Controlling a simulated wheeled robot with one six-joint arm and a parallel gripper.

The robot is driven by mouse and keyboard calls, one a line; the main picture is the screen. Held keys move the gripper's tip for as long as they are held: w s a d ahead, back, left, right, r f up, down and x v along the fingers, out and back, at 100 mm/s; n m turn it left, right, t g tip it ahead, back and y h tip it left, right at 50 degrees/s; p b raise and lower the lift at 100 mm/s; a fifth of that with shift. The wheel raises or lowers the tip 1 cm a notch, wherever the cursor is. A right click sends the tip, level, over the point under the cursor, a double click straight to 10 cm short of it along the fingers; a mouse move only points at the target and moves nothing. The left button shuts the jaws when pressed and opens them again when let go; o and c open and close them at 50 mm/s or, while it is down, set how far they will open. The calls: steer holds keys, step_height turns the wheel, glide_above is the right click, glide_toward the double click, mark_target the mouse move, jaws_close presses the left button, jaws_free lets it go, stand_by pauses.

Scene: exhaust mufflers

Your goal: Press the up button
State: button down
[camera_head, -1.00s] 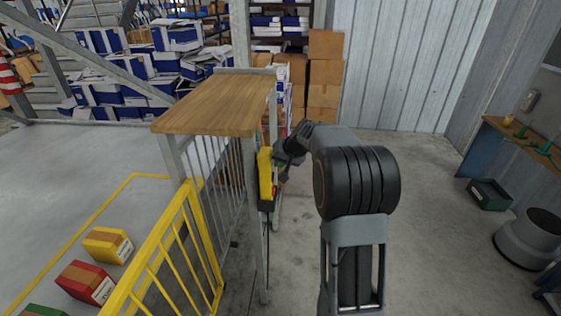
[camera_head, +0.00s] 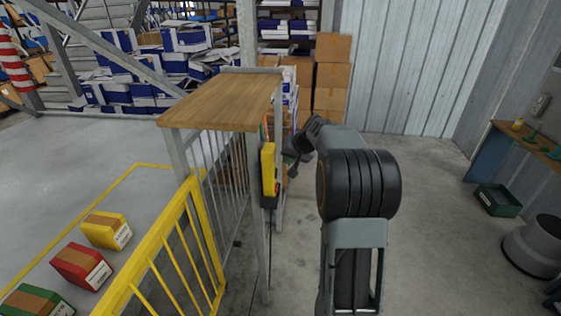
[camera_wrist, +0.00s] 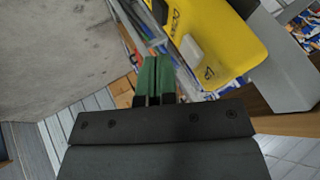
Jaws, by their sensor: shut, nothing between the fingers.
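A yellow control box (camera_head: 268,168) hangs upright on the grey post below the wooden top. In the wrist view the yellow box (camera_wrist: 220,40) fills the upper right, tilted. A pale square button (camera_wrist: 191,49) stands out on it, with dark lettering and a small dark symbol nearby. In the head view my gripper (camera_head: 292,163) is just right of the box.
The wooden top (camera_head: 222,100) sits above the box on grey posts. A yellow railing (camera_head: 170,245) and grey bars stand left. Stacked cartons (camera_head: 332,75) are behind. A green crate (camera_head: 496,198) lies right. Floor between my arm and the crate is clear.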

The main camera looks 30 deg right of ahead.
steer(key=b+v, duration=0.1)
steer(key=v, duration=0.9)
steer(key=shift+s+d, duration=0.2)
steer(key=shift+d, duration=0.15)
steer(key=s+a+f+g+h, duration=0.1)
steer(key=s+a+f+g, duration=0.25)
steer(key=s+f, duration=0.35)
steer(key=s+a+f+n, duration=0.1)
steer(key=s+a+n, duration=0.1)
steer(key=s+a, duration=0.5)
steer(key=s+a+f+n+h, duration=0.1)
steer(key=s+a+f+n, duration=0.1)
steer(key=s+a, duration=0.6)
steer(key=shift+a+f+n+t, duration=0.3)
steer(key=shift+a+n+t, duration=0.05)
steer(key=shift+a+n, duration=0.35)
